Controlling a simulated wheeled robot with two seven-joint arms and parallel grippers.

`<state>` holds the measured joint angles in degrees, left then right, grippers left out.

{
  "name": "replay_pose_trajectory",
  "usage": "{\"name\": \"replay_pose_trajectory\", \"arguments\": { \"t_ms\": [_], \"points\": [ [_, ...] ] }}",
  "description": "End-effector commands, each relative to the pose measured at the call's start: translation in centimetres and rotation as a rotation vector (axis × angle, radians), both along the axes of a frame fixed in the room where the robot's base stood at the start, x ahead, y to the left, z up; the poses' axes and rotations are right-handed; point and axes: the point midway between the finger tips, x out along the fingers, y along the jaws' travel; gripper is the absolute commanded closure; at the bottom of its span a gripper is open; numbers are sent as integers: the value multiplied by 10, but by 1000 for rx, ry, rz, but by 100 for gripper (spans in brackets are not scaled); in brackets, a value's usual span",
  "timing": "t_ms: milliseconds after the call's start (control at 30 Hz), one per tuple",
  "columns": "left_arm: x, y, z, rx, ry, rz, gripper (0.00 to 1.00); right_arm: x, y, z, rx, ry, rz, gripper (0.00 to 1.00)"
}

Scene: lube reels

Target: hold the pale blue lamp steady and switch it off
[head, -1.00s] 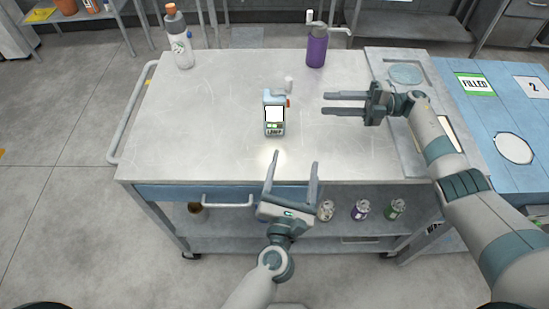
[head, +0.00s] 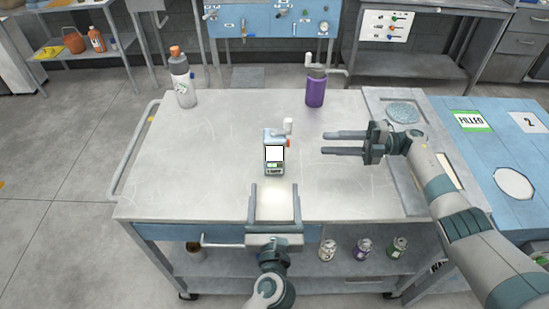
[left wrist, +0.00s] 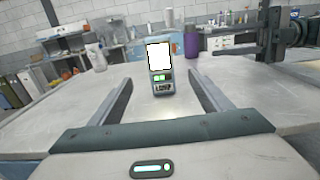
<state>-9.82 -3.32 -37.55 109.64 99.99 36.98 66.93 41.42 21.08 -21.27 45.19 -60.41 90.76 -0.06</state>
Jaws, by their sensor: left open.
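The pale blue lamp (head: 274,168) stands upright near the middle of the cart top, with a lit white panel, a green mark and a label below it. A small red part (head: 289,143) shows on its right side near the top. My left gripper (head: 274,187) is open in front of the lamp, its fingers pointing at it; the lamp also shows beyond the fingers in the left wrist view (left wrist: 161,87). My right gripper (head: 325,143) is open and empty to the right of the lamp, its fingers pointing left and apart from it.
A white bottle with an orange cap (head: 183,80) stands at the back left of the cart top (head: 200,150). A purple bottle (head: 315,88) stands at the back. A blue table (head: 480,155) adjoins on the right. Small jars (head: 362,248) sit on the lower shelf.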

Motion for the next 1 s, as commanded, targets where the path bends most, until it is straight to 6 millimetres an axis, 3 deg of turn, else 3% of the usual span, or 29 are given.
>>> {"name": "replay_pose_trajectory", "arguments": {
  "t_ms": [800, 1000],
  "points": [
    [128, 0, 1, 3, -2, 0, 28, 0, 0, 0, 0, 0, 0, 69],
    [150, 0, 0, 2, -1, 0, 28, 0, 0, 0, 0, 0, 0, 69]
  ]
}}
